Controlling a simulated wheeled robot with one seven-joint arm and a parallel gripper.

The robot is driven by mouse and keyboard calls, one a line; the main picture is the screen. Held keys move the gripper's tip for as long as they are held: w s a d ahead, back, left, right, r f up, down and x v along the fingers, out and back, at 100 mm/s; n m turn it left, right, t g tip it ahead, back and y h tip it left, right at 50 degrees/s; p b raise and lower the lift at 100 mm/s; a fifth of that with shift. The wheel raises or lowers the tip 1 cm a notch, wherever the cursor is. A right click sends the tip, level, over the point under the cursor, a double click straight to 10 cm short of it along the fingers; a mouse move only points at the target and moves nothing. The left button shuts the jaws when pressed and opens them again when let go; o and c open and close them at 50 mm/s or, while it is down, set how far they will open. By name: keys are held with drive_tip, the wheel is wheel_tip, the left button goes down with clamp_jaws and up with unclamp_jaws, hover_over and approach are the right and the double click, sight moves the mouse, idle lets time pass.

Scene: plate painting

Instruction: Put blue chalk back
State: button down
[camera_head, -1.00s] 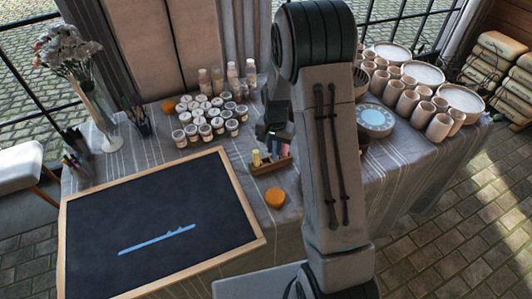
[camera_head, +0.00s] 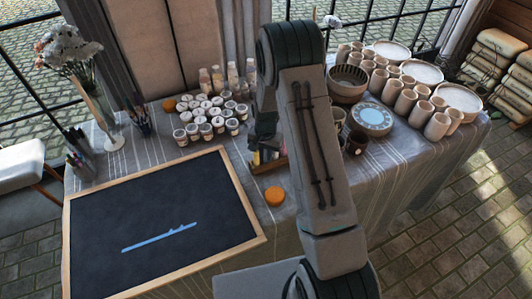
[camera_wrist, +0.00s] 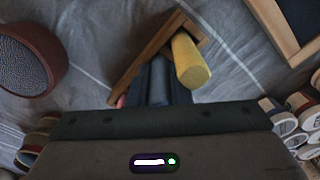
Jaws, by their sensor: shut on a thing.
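A wooden chalk box (camera_head: 268,167) sits on the table right of the chalkboard. In the wrist view the box (camera_wrist: 152,55) shows tilted, with a thick yellow chalk (camera_wrist: 188,62) standing in its end. My gripper (camera_wrist: 156,80) points down at the box, its dark fingers close together beside the yellow chalk. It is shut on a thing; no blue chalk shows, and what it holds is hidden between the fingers. In the head view my gripper (camera_head: 263,143) is partly behind my arm, low over the box. The chalkboard (camera_head: 160,215) bears a blue stroke (camera_head: 160,238).
An orange round sponge (camera_head: 274,196) lies in front of the box. Several paint jars (camera_head: 208,118) stand to the left behind. A dark mug (camera_head: 356,143), a blue-topped disc (camera_head: 371,119) and clay cups (camera_head: 405,101) stand to the right.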

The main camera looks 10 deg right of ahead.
drive_tip(key=shift+f, duration=0.2)
drive_tip(key=c, duration=1.3)
unclamp_jaws()
drive_tip(key=shift+c, duration=0.2)
drive_tip(key=shift+r, duration=0.1)
wheel_tip(320, 180, up, 12)
drive_tip(key=shift+r+b, duration=0.1)
drive_tip(key=shift+b, duration=1.05)
drive_tip(key=s+r+n+t, duration=0.2)
drive_tip(key=s+r+n, duration=0.1)
drive_tip(key=s+r, duration=0.9)
drive_tip(key=s+r+n+t, duration=0.1)
drive_tip(key=s+r+n, duration=0.3)
drive_tip(key=s, duration=1.1)
